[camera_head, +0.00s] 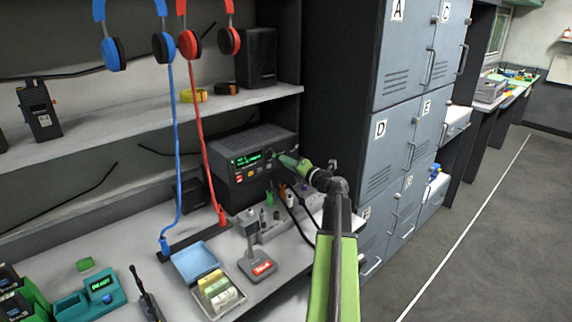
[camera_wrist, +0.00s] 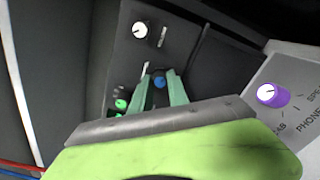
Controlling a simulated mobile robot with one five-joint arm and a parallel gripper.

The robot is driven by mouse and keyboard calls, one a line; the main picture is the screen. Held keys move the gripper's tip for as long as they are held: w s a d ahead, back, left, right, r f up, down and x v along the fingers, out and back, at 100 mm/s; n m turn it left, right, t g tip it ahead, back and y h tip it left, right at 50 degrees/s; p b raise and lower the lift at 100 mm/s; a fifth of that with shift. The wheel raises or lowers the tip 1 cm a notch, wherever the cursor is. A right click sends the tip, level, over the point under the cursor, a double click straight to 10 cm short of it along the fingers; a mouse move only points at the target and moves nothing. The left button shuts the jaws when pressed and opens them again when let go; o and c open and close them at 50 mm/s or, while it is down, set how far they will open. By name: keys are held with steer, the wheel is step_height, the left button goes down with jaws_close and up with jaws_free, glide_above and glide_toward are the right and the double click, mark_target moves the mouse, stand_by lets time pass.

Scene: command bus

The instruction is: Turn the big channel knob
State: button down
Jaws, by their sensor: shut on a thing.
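The black radio (camera_head: 253,153) with a lit green display stands on the desk below the shelf. My gripper (camera_head: 284,160) reaches the right part of its front face. In the wrist view my gripper (camera_wrist: 159,80) has its two green fingers on either side of a dark knob with a blue cap (camera_wrist: 159,78), and is shut on it. A white-capped knob (camera_wrist: 140,30) sits apart from the fingers on the same face. No label shows which is the channel knob. The fingers hide part of the held knob.
Small green knobs (camera_wrist: 121,104) sit close beside the fingers. A purple knob (camera_wrist: 272,95) is on a grey phones panel at the right. A desk microphone (camera_head: 258,262) and a card tray (camera_head: 214,290) stand in front of the radio. Grey lockers (camera_head: 392,150) rise at the right.

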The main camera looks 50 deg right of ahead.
steer(key=c, duration=1.3)
jaws_free()
steer(key=shift+s, duration=0.1)
steer(key=s, duration=0.5)
steer(key=s+a, duration=0.1)
steer(key=s, duration=1.1)
steer(key=shift+a+r, duration=0.25)
steer(key=shift+a, duration=0.05)
